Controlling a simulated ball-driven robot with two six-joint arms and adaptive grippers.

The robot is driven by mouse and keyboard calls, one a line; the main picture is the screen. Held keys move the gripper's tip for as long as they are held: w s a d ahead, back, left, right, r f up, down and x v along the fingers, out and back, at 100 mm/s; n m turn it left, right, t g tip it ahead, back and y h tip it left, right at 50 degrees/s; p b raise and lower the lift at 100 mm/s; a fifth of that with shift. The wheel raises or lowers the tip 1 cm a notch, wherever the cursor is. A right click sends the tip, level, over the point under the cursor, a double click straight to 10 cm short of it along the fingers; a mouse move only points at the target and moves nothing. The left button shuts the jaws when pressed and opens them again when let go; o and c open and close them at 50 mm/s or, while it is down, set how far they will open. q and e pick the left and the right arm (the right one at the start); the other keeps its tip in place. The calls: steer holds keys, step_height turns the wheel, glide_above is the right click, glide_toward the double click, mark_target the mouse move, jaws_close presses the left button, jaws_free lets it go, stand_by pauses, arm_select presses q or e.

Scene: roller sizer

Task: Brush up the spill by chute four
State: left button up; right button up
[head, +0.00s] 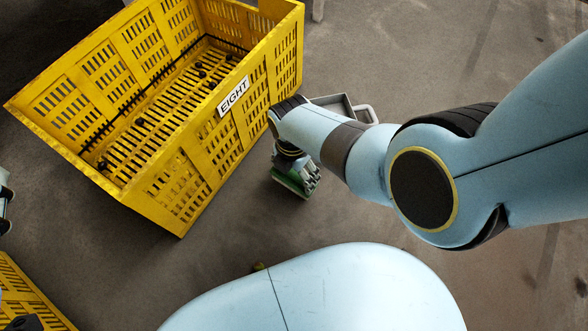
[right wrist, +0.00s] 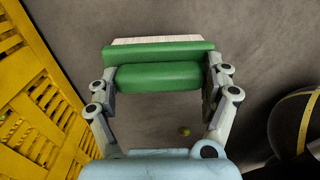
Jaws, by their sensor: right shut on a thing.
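My right gripper (head: 291,164) is shut on a green brush (head: 297,184), low over the floor beside the yellow crate. In the right wrist view, my right gripper (right wrist: 160,77) has its fingers at both ends of the green brush (right wrist: 158,52), with a pale strip along its far edge. A grey dustpan (head: 345,106) is partly hidden behind my right arm. A small yellow-green ball (right wrist: 184,131) lies on the floor; a similar small thing (head: 259,267) shows at my body's edge in the head view. A sliver of what looks like my left gripper (head: 5,201) shows at the left edge; its fingers are unclear.
A yellow slatted crate (head: 183,205) labelled EIGHT stands left of my right gripper, with several small dark balls (head: 140,121) inside. It also fills the left of the right wrist view (right wrist: 35,100). Another yellow crate (head: 38,288) is at the lower left. Floor between is clear.

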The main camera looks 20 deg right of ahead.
steer(key=shift+f+b, duration=0.7)
steer(key=shift+f, duration=0.3)
steer(key=shift+w, duration=0.1)
